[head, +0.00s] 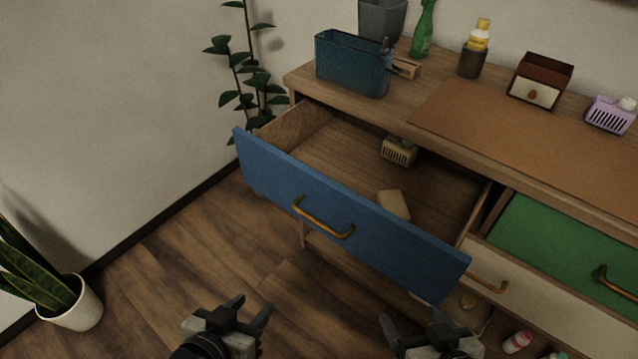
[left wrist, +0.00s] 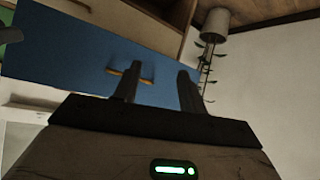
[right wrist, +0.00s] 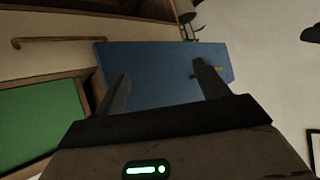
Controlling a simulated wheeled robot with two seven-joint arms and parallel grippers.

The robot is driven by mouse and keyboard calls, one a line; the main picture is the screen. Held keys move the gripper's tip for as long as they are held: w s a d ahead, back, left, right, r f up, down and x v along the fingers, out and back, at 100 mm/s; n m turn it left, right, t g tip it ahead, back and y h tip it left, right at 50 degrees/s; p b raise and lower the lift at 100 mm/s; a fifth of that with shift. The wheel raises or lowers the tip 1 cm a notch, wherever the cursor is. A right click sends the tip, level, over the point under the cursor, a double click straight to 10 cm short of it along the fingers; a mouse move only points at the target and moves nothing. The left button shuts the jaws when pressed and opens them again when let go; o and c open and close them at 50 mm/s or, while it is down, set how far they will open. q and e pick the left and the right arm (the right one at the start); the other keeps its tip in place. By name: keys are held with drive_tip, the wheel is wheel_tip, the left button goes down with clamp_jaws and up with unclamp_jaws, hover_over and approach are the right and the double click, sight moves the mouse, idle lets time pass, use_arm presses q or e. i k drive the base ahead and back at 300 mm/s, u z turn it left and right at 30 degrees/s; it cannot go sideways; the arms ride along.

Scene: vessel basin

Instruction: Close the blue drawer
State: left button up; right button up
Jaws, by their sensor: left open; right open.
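The blue drawer (head: 365,232) is pulled well out of the wooden cabinet, with a brass handle (head: 322,221) on its front. Inside it lie a tan basket-like item (head: 398,151) and a pale block (head: 393,205). My left gripper (head: 252,310) is open and empty, in front of and below the drawer front, apart from it. The left wrist view shows the blue front (left wrist: 75,60) beyond its fingers. My right gripper (head: 418,325) is open and empty near the drawer's right end. The right wrist view shows the blue front (right wrist: 150,72) beyond its fingers.
The green drawer (head: 570,250) and a pale drawer (head: 530,290) lie to the right. A blue bin (head: 352,64), green bottle (head: 423,30) and small box (head: 540,80) stand on the cabinet top. A potted plant (head: 70,300) stands at left. Floor before the drawer is clear.

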sight(322, 163)
drive_tip(key=u, duration=1.05)
drive_tip(key=k, duration=0.75)
drive_tip(key=z, duration=0.95)
drive_tip(key=i, duration=0.35)
drive_tip(key=z, duration=0.05)
